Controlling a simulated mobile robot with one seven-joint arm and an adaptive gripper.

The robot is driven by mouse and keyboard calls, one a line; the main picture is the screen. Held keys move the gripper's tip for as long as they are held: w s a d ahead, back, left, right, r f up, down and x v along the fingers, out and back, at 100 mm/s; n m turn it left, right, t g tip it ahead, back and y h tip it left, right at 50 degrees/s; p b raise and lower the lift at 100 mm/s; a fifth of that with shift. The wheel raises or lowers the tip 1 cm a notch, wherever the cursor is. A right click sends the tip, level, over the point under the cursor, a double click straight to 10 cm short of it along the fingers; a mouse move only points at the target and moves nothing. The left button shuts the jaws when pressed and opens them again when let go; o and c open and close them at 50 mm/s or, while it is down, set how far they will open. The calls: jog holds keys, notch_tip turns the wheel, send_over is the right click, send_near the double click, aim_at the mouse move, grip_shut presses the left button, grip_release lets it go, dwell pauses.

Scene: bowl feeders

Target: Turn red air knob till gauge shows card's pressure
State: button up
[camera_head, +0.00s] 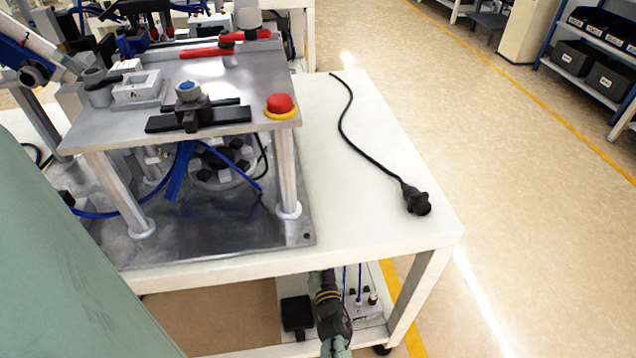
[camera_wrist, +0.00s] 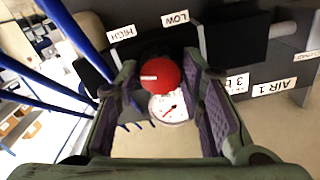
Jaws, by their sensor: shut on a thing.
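In the wrist view the red air knob (camera_wrist: 160,75) sits between the two fingers of my gripper (camera_wrist: 163,84), which is shut on it. A white mark on the knob points left in the picture. Just below the knob is a round white gauge (camera_wrist: 168,108) with a red needle pointing up and right; its numbers are too small to read. A white card (camera_wrist: 238,83) reading "3 b" is to the right, partly hidden by the right finger. In the head view the knob and gauge cannot be made out.
Labels HIGH (camera_wrist: 121,33) and LOW (camera_wrist: 175,18) are above the knob, and AIR 1 (camera_wrist: 273,88) is to the right. Blue tubes (camera_wrist: 62,30) run at the left. A white table (camera_head: 385,200) with a black cable (camera_head: 362,152) stands above my forearm. The floor to its right is clear.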

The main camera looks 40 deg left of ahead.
jog(key=shift+n, duration=0.4)
jog(key=shift+c, duration=0.3)
jog(key=n+b, duration=0.5)
jog(key=n, duration=1.8)
dwell(0.4)
jog(key=o, duration=1.1)
jog(key=shift+o, duration=0.2)
jog(key=shift+r, duration=0.1)
